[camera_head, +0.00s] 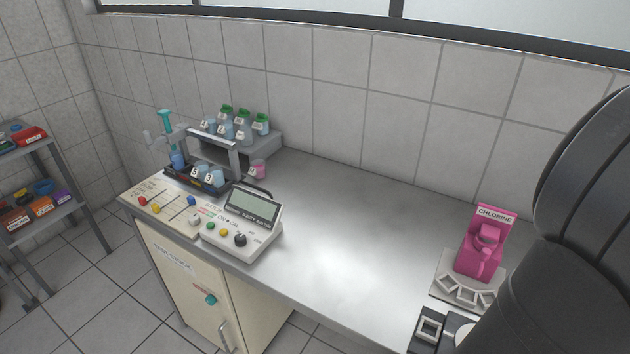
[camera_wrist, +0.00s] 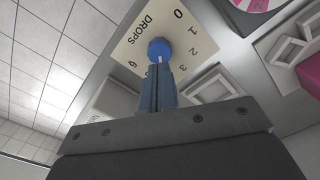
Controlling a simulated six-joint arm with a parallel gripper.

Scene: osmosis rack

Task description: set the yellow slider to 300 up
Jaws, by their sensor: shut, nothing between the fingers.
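The yellow slider (camera_head: 156,208) is a small round knob on a cream panel (camera_head: 167,204) at the left end of the bench in the head view. A red knob (camera_head: 143,201) sits to its left. Blue and white knobs are to its right. The scale marks are too small to read. My gripper (camera_wrist: 158,68) shows in the wrist view with its blue-grey fingers shut and empty. Its tips are close to a blue dial knob (camera_wrist: 159,48) on a plate marked DROPS; whether they touch I cannot tell. The yellow slider is outside the wrist view.
A meter box (camera_head: 241,222) with a screen stands right of the slider panel. Behind the panel are a dark rack (camera_head: 190,181) with cups and a raised shelf with green-capped bottles (camera_head: 261,123). A pink chlorine dispenser (camera_head: 484,250) stands at the right. The bench middle is clear.

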